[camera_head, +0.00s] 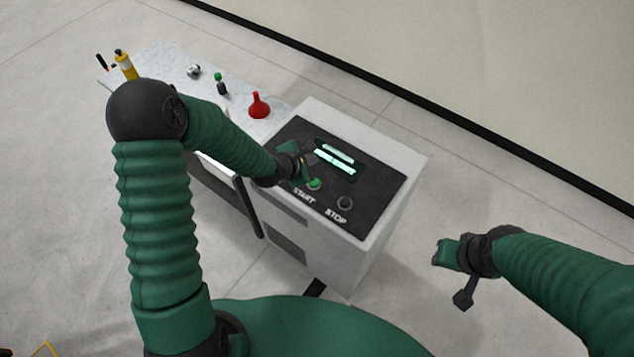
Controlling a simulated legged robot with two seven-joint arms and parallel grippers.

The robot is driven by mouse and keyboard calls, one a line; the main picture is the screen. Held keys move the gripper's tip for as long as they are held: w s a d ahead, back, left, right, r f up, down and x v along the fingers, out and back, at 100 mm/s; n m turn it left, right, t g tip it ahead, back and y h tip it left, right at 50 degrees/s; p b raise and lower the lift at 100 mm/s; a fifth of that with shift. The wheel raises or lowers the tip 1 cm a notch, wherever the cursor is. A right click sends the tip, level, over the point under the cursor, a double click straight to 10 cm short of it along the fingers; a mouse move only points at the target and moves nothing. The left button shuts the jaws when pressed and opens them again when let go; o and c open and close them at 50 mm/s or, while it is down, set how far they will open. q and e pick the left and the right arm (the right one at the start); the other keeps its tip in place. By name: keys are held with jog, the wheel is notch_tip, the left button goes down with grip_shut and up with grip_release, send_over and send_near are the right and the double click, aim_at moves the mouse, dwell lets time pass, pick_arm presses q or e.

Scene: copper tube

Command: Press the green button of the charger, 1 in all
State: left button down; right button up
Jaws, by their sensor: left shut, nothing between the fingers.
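The charger (385,205) is a pale box with a dark top panel and a lit display (336,158). Its green button (314,184) sits above the START label, and a dark button (344,203) sits by the STOP label. My left gripper (305,172) is shut and empty, over the panel just up and left of the green button. I cannot tell whether it touches the button or the panel.
A white bench (165,62) adjoins the charger at the upper left. It bears a red funnel (259,106), a small green-capped bottle (220,85), a yellow bottle (126,66) and a small metal part (194,71). The floor to the right is clear up to the wall.

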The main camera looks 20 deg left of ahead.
pick_arm(q)
jog(key=b, duration=0.7)
send_over(312, 184)
notch_tip(312, 184, down, 8)
jog(key=shift+a+f, duration=0.1)
jog(key=shift+f, duration=0.05)
jog(key=shift+f+b, duration=0.25)
jog(key=shift+b, duration=0.05)
jog(key=shift+d, duration=0.2)
jog(key=shift+a, duration=0.1)
dwell(0.9)
jog(key=shift+f, duration=0.5)
